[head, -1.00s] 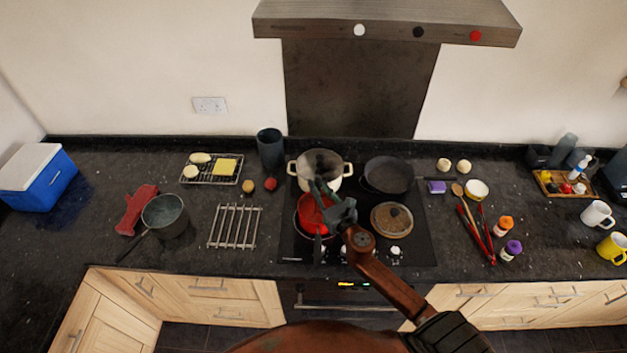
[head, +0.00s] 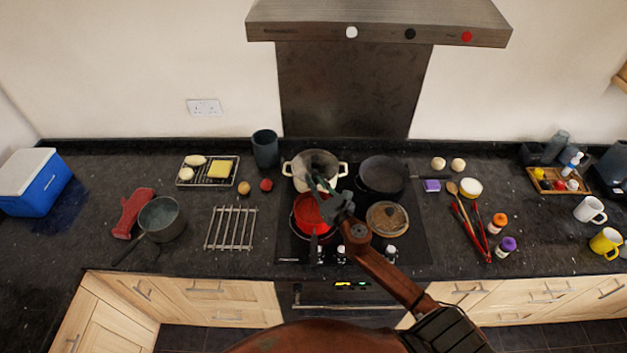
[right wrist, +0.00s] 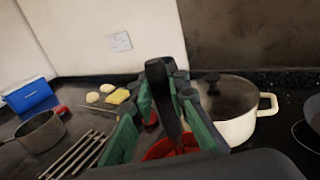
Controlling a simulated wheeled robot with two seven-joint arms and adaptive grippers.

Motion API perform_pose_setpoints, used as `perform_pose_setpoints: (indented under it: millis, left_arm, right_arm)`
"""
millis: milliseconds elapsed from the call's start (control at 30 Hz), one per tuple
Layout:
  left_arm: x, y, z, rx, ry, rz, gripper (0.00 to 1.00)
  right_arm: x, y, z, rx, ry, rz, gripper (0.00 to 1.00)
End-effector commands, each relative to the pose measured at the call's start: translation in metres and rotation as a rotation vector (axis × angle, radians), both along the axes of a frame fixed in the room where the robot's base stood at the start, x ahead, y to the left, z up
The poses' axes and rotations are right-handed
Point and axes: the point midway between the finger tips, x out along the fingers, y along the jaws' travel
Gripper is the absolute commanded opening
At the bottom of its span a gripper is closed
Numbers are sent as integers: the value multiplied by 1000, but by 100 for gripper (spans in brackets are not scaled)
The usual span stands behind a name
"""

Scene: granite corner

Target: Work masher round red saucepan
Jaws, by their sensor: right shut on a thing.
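The red saucepan (head: 307,212) stands on the front left of the hob, its dark handle pointing to the front. My right gripper (head: 322,190) is over the pan's back right side. In the right wrist view its green-lined fingers (right wrist: 165,115) are shut on the masher's black handle (right wrist: 162,90). The handle stands roughly upright, and part of the red pan (right wrist: 172,147) shows behind it. The masher's lower end is hidden, so I cannot tell whether it touches the pan's bottom. My left gripper is not in view.
A lidded cream pot (head: 296,167) stands right behind the red pan. A dark frying pan (head: 382,175) is at the back right, a lidded pan (head: 388,217) at the front right. A wire rack (head: 231,229) lies left of the hob.

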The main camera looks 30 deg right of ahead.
Motion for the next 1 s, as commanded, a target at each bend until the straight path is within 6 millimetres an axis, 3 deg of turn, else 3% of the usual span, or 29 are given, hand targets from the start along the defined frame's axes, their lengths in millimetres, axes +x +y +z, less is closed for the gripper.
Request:
perform_pose_setpoints:
  millis: [100, 1000]
  left_arm:
    - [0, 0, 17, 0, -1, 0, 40]
    - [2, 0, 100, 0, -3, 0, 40]
  right_arm:
    - [0, 0, 18, 0, -1, 0, 0]
    - [0, 0, 102, -1, -1, 0, 0]
